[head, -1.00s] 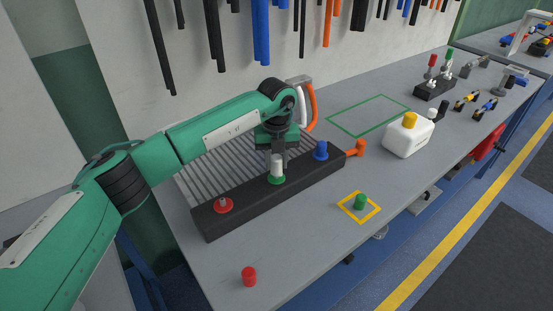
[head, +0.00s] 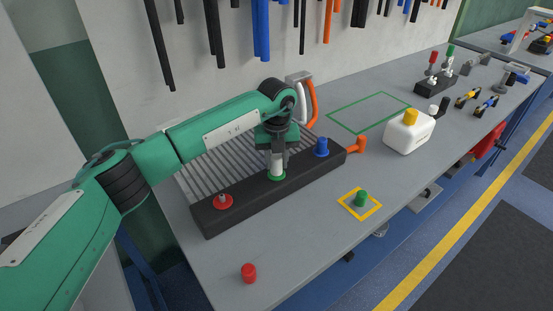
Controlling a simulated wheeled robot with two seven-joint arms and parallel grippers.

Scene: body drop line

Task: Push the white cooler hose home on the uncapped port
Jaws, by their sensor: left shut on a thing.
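A black block (head: 245,212) on the bench carries a red-ringed port (head: 223,201) with a bare stub, a green-ringed port (head: 276,177), and a blue-capped port (head: 321,147). My left gripper (head: 277,157) points down over the green-ringed port and is shut on the white hose end (head: 277,169). The hose end stands upright at the green ring; whether it is fully seated I cannot tell. A loose green cap (head: 360,198) stands in a yellow square, and a loose red cap (head: 249,273) stands near the front edge. My right gripper is not in view.
A ribbed grey cooler (head: 208,164) lies behind the block. The green-outlined area (head: 370,113) is empty.

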